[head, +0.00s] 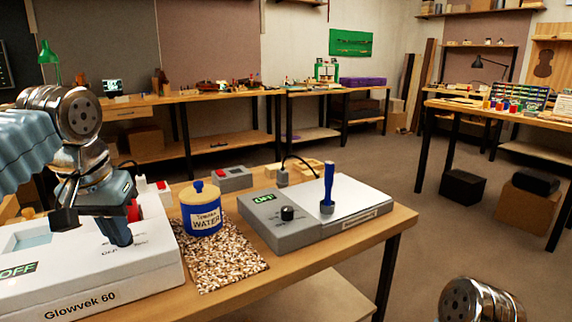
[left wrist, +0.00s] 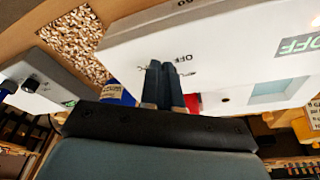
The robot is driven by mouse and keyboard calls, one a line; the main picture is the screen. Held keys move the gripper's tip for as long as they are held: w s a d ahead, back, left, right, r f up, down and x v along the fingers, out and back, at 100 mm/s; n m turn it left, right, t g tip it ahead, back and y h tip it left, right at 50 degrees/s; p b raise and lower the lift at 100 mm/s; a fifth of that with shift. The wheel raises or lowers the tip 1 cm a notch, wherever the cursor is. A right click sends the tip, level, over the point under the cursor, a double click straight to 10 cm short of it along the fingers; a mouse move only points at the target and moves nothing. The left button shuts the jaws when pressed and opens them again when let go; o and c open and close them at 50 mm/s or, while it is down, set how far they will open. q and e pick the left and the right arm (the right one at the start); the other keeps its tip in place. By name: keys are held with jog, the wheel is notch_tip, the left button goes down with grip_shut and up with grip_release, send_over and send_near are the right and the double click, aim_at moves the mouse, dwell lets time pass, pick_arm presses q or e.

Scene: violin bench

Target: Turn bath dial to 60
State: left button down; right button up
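The bath is a white box (head: 150,262) marked "Glowvek 60" at the lower left of the head view, with a green "OFF" display. It fills the upper right of the left wrist view (left wrist: 225,50). My left gripper (head: 120,236) points down at its top panel. Its two fingers (left wrist: 161,72) are close together, among the printed dial marks. The bath dial itself is hidden by the fingers, which appear closed around it. A red part (head: 133,210) shows just behind the fingers. My right gripper is not in view.
A jar labelled "WATER" (head: 202,212) stands on a speckled mat (head: 225,262) right of the bath. Further right is a grey-and-white unit (head: 310,222) with a black knob, a blue-handled tool and an "OFF" display. A grey box (head: 232,179) sits behind.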

pick_arm(q)
jog(key=shift+f+g, duration=0.3)
jog(key=shift+f, duration=0.25)
jog(key=shift+s+a, duration=0.15)
jog(key=shift+a, duration=0.1)
jog(key=shift+a+p, duration=0.25)
jog(key=shift+p, duration=0.1)
jog(key=shift+a+r+p, duration=0.25)
jog(key=shift+a+p, duration=0.15)
jog(key=shift+p, duration=0.2)
jog(key=shift+a, duration=0.2)
jog(key=shift+a+p, duration=0.1)
jog(key=shift+p, duration=0.2)
jog(key=shift+a, duration=0.15)
